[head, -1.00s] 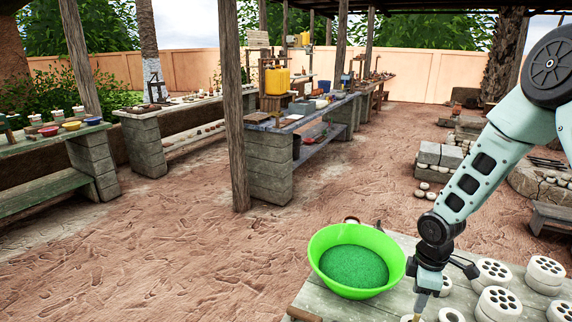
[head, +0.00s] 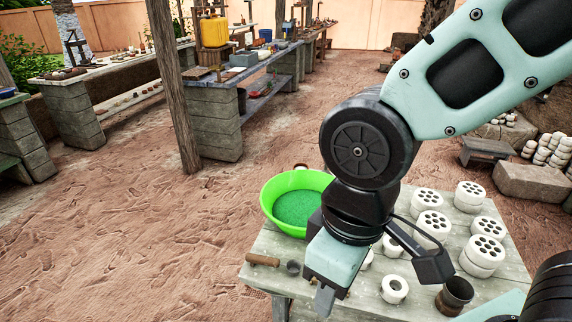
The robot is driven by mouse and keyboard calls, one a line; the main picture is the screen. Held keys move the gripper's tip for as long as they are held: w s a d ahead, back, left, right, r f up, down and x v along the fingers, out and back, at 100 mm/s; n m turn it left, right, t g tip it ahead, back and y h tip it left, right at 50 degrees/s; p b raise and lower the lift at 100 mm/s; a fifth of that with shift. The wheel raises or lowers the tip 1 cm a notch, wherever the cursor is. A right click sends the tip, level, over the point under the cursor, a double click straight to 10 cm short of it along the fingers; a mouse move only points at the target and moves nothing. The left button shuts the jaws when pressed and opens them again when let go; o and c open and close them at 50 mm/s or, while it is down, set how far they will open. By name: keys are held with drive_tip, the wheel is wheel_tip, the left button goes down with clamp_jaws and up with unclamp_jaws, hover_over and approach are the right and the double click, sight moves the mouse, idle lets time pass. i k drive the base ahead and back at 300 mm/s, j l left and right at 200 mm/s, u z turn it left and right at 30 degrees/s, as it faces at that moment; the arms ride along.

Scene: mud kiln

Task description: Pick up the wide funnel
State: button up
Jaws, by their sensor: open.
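My gripper (head: 326,298) hangs over the front left part of the wooden work table (head: 262,283), in front of the green basin. Its fingers are partly hidden by its own body, and nothing shows between them. A dark brown, flared metal vessel (head: 456,294) stands upright at the front right of the table, apart from my gripper and to its right. It may be the wide funnel, but I cannot tell for certain. No other clear funnel shape shows, and my arm hides part of the table.
A bright green basin (head: 293,205) with green contents sits at the table's back left. Several white perforated cylinders (head: 432,226) and a white ring (head: 394,289) stand on the right side. A wooden-handled tool (head: 264,260) lies left of my gripper. Open ground lies to the left.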

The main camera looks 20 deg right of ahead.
sight(456, 291)
drive_tip(key=z, duration=1.3)
